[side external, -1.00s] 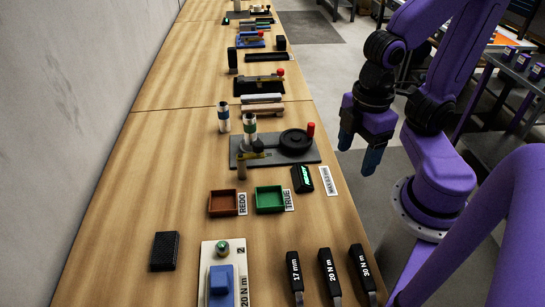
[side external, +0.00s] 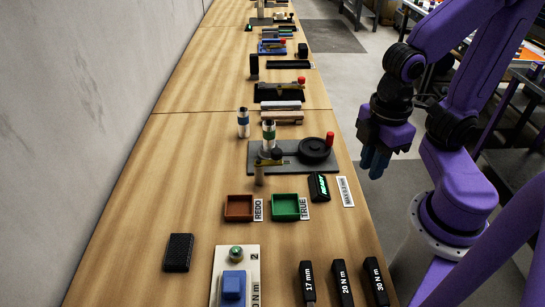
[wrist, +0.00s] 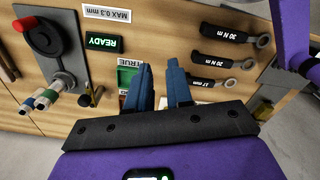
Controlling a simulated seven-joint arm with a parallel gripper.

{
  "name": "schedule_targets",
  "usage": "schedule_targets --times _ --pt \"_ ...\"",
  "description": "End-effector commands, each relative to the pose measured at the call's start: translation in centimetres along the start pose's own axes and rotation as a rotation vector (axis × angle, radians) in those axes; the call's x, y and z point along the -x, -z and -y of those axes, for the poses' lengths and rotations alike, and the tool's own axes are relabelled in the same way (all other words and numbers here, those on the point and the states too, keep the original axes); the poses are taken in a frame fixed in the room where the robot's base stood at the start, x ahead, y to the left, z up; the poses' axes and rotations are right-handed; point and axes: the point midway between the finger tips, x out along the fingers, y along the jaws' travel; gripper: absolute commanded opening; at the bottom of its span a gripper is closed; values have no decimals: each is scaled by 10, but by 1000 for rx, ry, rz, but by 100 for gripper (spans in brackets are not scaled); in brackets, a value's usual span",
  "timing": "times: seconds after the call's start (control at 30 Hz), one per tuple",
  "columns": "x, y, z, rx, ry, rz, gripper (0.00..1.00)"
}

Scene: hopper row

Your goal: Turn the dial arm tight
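A grey plate fixture (side external: 338,166) on the bench carries a black round wheel (side external: 315,150) with a red knob (side external: 330,138). At its left end is a brass-coloured arm (side external: 284,162) by a post; I cannot tell if this is the dial arm. A green-banded cylinder (side external: 269,135) stands there. The wrist view shows the fixture (wrist: 67,60) at upper left, with the red knob (wrist: 24,24). My gripper (side external: 374,162) is off the bench's right edge, clear of the fixture. In the wrist view my gripper (wrist: 159,68) has two blue fingers apart with nothing held.
Red (side external: 238,207) and green (side external: 285,207) trays, marked REDO and TRUE, lie in front of the fixture, beside a READY display (side external: 319,187). Several black labelled wrenches (side external: 342,283) lie near the front right edge. A block with a blue part (side external: 232,285) stands front left.

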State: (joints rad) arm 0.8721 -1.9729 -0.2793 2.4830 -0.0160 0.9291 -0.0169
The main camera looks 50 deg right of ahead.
Motion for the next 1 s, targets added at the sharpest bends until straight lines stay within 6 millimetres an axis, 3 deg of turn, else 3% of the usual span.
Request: schedule_targets --times 0.17,0.4,0.7,0.83,1.0 --pt "-3 36 -22 180 -80 131 0" --pt "-11 108 -58 506 -218 399 0" --pt "-24 186 -83 805 -336 693 0" --pt "-27 200 -86 857 -356 752 0" --pt "-32 201 -91 870 -361 771 0"
